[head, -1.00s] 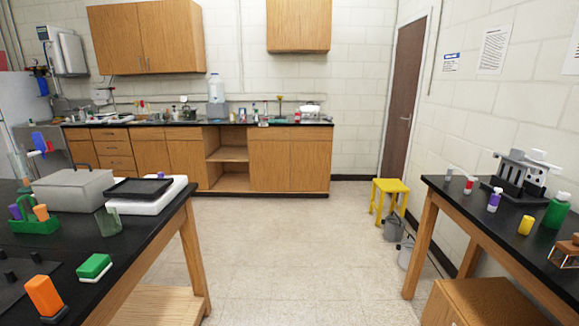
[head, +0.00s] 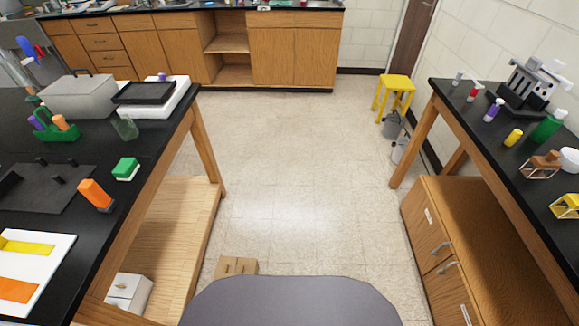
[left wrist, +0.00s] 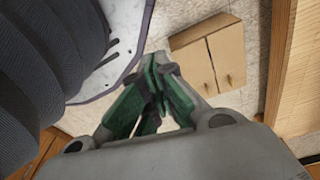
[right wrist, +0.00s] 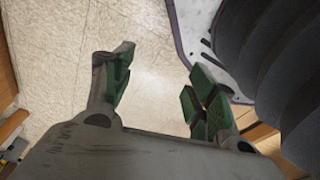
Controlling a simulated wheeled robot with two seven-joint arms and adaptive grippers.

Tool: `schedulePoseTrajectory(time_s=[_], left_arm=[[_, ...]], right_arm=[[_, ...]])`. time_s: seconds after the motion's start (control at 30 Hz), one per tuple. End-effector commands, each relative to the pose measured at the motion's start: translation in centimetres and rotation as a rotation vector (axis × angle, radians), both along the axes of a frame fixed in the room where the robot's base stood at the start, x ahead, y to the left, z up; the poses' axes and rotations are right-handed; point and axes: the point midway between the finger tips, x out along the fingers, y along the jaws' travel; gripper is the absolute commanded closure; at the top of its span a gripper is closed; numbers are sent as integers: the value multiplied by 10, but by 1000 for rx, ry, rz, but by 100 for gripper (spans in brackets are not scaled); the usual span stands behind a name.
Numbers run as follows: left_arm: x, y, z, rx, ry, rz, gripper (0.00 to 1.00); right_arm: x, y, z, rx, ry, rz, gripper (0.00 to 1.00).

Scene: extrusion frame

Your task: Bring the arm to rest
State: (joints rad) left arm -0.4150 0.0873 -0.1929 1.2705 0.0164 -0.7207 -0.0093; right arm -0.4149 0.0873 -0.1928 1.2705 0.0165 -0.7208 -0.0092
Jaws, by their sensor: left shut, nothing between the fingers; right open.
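My left gripper (left wrist: 158,92) shows in the left wrist view with its green fingers together and nothing between them. It hangs beside my own body, with the floor and a small wooden box below. My right gripper (right wrist: 158,88) shows in the right wrist view with its green fingers spread apart and empty over the pale floor. My own body is close beside each gripper. Neither arm shows in the head view.
A black-topped bench (head: 165,148) with several items stands at left, another black-topped bench (head: 468,112) at right. A yellow stool (head: 397,84) stands at the back right. A small cardboard-coloured box (head: 236,266) is on the floor.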

Motion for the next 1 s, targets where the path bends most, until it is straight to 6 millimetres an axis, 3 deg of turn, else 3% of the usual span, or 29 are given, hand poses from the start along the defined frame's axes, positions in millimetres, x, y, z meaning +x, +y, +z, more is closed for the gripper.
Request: schedulePoseTrajectory(time_s=[1.0], left_arm=[[-103, 34, 21, 26, 22, -3, 100]], right_arm=[[-103, -34, 21, -26, 22, 3, 43]])
